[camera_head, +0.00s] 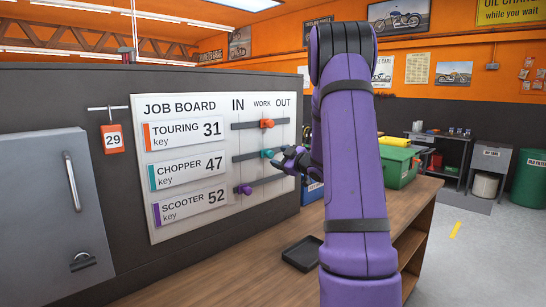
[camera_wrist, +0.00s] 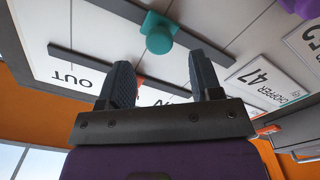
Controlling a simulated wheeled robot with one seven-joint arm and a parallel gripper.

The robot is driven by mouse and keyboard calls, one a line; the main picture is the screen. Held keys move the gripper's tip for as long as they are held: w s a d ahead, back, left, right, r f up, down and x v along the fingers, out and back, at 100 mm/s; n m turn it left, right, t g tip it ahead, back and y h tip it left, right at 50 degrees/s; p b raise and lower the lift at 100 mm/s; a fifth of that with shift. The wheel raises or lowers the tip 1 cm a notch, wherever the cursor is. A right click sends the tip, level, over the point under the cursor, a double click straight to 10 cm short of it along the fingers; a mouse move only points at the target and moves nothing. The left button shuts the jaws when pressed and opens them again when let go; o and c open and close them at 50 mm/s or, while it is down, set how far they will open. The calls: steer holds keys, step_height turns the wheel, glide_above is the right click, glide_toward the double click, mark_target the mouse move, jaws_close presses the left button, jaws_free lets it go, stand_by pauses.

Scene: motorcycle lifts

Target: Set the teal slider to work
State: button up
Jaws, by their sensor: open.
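The teal slider (camera_head: 267,154) is a round knob on the dark middle rail of the job board (camera_head: 190,215), in the chopper row. It stands roughly under the WORK label, about in line with the orange knob above. My gripper (camera_head: 283,158) is close to its right in the head view. In the wrist view, the teal slider (camera_wrist: 160,38) shows just beyond the two open fingertips (camera_wrist: 160,65), in the gap between their lines. The fingers look empty. Contact with the knob cannot be told.
The orange slider (camera_head: 267,123) is on the upper rail under WORK. The purple slider (camera_head: 246,190) is near the left end of the lower rail. A wooden bench (camera_head: 230,270) below holds a black tray (camera_head: 302,254) and a green box (camera_head: 397,165).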

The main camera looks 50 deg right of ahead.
steer(key=shift+s+a, duration=0.15)
steer(key=shift+s, duration=2.45)
